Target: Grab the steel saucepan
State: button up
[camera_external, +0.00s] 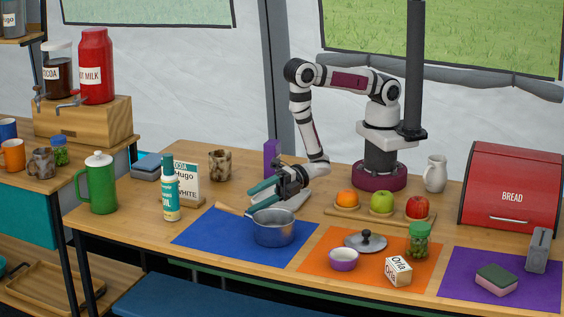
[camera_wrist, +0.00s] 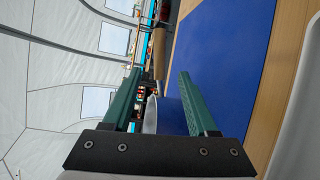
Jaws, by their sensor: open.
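The steel saucepan (camera_external: 274,230) stands upright on the blue mat (camera_external: 200,238). Its light wooden handle (camera_external: 232,209) points to the upper left. My gripper (camera_external: 252,193) has teal fingers spread apart, with nothing between them in the external view. It is above and behind the pan, near where the handle joins it, and appears apart from it. In the wrist view my gripper (camera_wrist: 159,72) is open, and part of a grey-blue rounded thing, likely the saucepan (camera_wrist: 170,115), shows low between the fingers. Most of it is hidden by the gripper's body.
A teal-labelled bottle (camera_external: 169,190) and a green jug (camera_external: 101,184) stand left of the mat. The mat's left part is clear.

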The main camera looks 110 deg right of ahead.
aim_at(240, 212)
jog(key=shift+n+y, duration=0.3)
jog(key=shift+n, duration=0.3)
jog(key=x, duration=0.4)
jog(key=a+x, duration=0.1)
jog(key=x, duration=0.2)
jog(key=shift+s+f, duration=0.2)
jog(key=shift+f, duration=0.05)
grip_shut()
dwell(0.5)
